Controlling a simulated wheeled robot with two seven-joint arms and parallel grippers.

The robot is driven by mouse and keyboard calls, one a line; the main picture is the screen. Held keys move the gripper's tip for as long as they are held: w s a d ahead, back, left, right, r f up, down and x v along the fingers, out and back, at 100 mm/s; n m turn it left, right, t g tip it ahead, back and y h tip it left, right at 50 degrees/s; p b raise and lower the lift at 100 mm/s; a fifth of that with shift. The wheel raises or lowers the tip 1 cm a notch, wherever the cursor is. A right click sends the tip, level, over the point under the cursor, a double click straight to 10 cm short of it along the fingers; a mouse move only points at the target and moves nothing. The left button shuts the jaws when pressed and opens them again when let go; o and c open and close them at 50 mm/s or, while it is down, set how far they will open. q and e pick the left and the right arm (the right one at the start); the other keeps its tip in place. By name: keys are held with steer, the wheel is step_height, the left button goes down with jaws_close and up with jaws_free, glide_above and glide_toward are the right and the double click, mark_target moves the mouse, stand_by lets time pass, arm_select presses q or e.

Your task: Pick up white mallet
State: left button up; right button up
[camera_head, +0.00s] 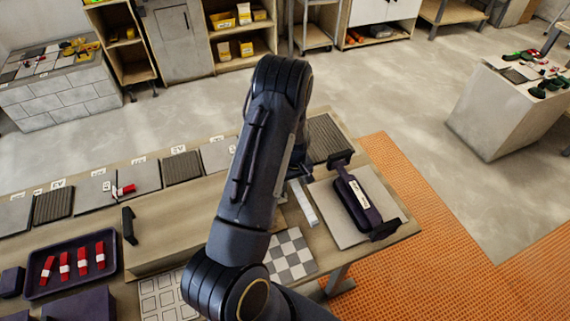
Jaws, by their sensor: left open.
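My left arm comes up through the middle of the head view, bends at the top and reaches down to the workbench (180,215). My left gripper (298,175) is mostly hidden behind that arm; it is open, near the right part of the bench. A pale, narrow block (303,205), which may be part of the white mallet, shows just below the gripper. The arm hides the rest, and I cannot tell whether they touch. My right gripper is not in view.
A dark purple tool (358,200) with a white label lies on a grey tile (328,203) to the right. A checkered tile (290,256) lies in front. A dark tray (72,264) holds several red-and-white pieces. A black tool (129,225) lies on the bench.

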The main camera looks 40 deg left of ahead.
arm_select(q)
steer(key=shift+c, duration=0.2)
jaws_close()
